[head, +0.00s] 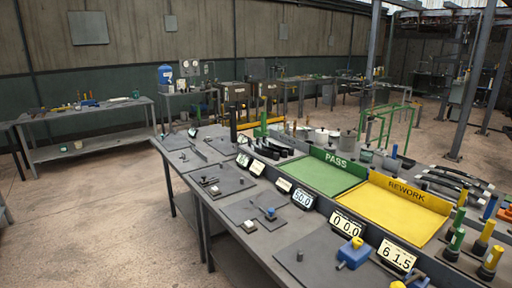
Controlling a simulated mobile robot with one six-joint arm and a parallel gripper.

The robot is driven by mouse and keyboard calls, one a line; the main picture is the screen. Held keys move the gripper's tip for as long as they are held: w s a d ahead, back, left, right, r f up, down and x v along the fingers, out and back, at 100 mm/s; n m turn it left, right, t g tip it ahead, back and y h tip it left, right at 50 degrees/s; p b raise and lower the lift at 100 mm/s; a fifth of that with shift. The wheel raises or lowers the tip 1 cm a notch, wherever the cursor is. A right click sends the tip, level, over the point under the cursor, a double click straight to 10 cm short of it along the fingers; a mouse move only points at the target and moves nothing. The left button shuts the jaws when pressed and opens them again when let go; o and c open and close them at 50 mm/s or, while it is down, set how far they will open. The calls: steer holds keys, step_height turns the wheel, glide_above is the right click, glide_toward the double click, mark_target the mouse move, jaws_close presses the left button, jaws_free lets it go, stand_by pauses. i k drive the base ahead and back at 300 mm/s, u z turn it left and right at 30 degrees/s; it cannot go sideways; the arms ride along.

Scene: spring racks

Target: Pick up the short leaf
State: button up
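Several dark, gently curved strips that look like spring leaves (460,183) lie at the right side of the bench, beyond the yellow REWORK tray. They lie close together, and I cannot tell which of them is the short leaf. Dark flat bars (219,147) also lie at the far left part of the bench; their kind is too small to tell. My gripper is not in this view.
The long grey bench (232,212) holds a green PASS tray (325,176), a yellow REWORK tray (395,208) and several digital displays (396,254). Green and yellow posts (455,240) stand at right. A blue block (354,252) sits in front. Open floor (90,235) lies left.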

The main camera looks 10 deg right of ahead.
mark_target(283, 154)
steer(key=u, duration=0.55)
steer(key=i, duration=0.65)
steer(key=u, duration=0.55)
steer(key=i, duration=1.55)
steer(key=z, duration=0.45)
steer(key=i, duration=1.15)
steer(key=z, duration=0.4)
